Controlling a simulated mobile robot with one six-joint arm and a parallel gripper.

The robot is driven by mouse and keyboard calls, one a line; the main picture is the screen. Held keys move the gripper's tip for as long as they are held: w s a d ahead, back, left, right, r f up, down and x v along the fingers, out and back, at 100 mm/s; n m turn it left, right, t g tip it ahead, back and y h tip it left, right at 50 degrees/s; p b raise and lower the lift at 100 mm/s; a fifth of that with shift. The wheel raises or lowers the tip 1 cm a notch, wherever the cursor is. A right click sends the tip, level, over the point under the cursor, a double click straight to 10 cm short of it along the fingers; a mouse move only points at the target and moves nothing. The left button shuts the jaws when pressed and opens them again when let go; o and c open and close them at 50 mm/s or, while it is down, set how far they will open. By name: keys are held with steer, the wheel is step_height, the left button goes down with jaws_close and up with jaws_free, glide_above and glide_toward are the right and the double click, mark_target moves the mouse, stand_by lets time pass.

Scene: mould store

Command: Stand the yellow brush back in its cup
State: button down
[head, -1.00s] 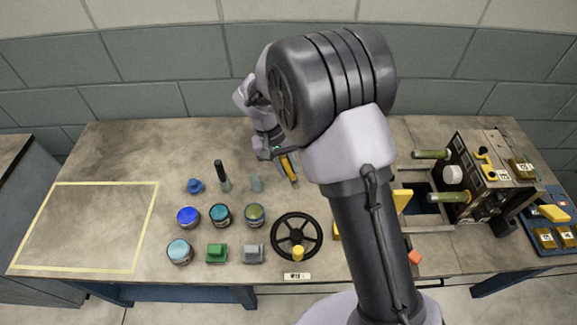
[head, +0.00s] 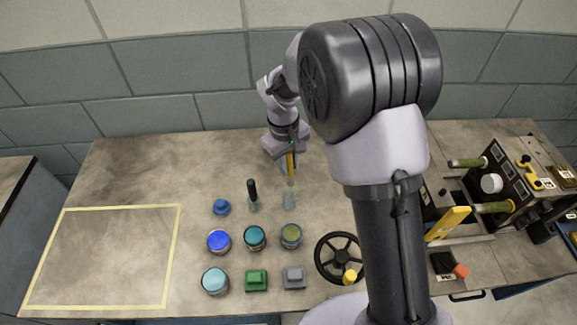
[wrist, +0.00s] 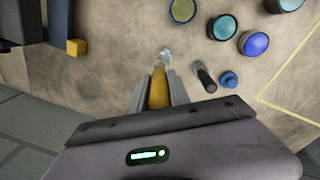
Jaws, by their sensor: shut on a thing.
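My gripper (wrist: 159,92) is shut on the yellow brush (wrist: 159,89), which shows between the two fingers in the wrist view. In the head view the brush (head: 291,165) hangs below my gripper (head: 291,155), looking nearly upright. The empty clear cup (head: 289,200) stands on the bench just below the brush in the picture. The cup (wrist: 164,57) also shows just beyond the brush in the wrist view. The brush appears apart from the cup and above the bench; its lower end is hard to make out.
A black-handled brush (head: 252,190) stands in a similar cup to the left. Several paint jars (head: 254,238), a blue knob-like piece (head: 221,207) and a black handwheel (head: 340,257) are nearer the front. A yellow-outlined area (head: 105,255) at left is empty.

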mark_target(289, 183)
steer(key=shift+w+d+r+n+y, duration=0.15)
steer(key=shift+r+n+y, duration=0.15)
steer(key=shift+r+n, duration=0.45)
steer(key=shift+f+n, duration=0.1)
steer(key=shift+n, duration=0.35)
steer(key=shift+w+f, duration=0.1)
step_height(289, 183, down, 11)
steer(key=b, duration=0.8)
steer(key=shift+f+b, duration=0.2)
steer(key=shift+b, duration=0.1)
steer(key=c, duration=1.1)
jaws_free()
steer(key=shift+c, duration=0.2)
